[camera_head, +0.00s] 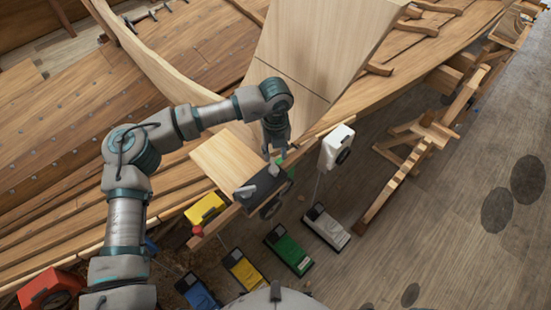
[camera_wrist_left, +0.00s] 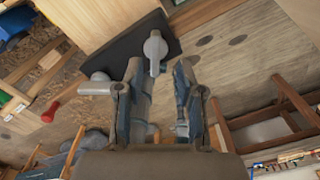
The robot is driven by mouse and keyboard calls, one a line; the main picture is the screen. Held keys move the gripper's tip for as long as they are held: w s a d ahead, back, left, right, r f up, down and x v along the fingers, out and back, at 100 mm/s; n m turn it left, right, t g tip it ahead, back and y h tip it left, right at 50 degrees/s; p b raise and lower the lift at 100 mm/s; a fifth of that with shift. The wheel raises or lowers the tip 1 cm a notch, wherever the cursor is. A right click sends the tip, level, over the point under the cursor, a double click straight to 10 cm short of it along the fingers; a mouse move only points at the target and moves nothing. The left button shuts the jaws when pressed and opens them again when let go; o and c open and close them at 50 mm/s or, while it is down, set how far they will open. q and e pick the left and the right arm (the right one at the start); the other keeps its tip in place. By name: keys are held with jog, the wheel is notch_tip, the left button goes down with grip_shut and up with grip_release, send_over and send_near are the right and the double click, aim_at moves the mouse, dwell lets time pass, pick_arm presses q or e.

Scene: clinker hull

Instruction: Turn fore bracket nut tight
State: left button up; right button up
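A dark bracket plate (camera_head: 264,187) sits at the end of a pale wooden board by the hull's edge. It also shows in the left wrist view (camera_wrist_left: 122,50). It carries two grey lever-like nuts. One nut (camera_wrist_left: 155,48) lies ahead of my left gripper (camera_wrist_left: 160,70), in line with the gap between its fingers. The other nut (camera_wrist_left: 97,86) is off to the left in that view and shows as the near nut (camera_head: 246,193) in the head view. My left gripper (camera_head: 279,152) points down, open, at the bracket's far end. Contact cannot be told. My right gripper is not visible.
A white box (camera_head: 337,146) hangs right of the bracket. A yellow box (camera_head: 205,208) and a red knob (camera_head: 197,231) are left of it. Several coloured cases, including a green one (camera_head: 288,249), lie below. A wooden trestle (camera_head: 410,155) stands right, with open floor beyond.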

aim_at(274, 164)
pick_arm(q)
jog(key=f, duration=0.2)
jog(key=s+f, duration=0.1)
jog(key=f, duration=0.1)
jog(key=shift+a+p, duration=0.4)
jog(key=shift+w+f, duration=0.25)
jog(key=shift+f, duration=0.1)
jog(key=shift+d+r, duration=0.1)
jog(key=shift+d, duration=0.05)
grip_shut()
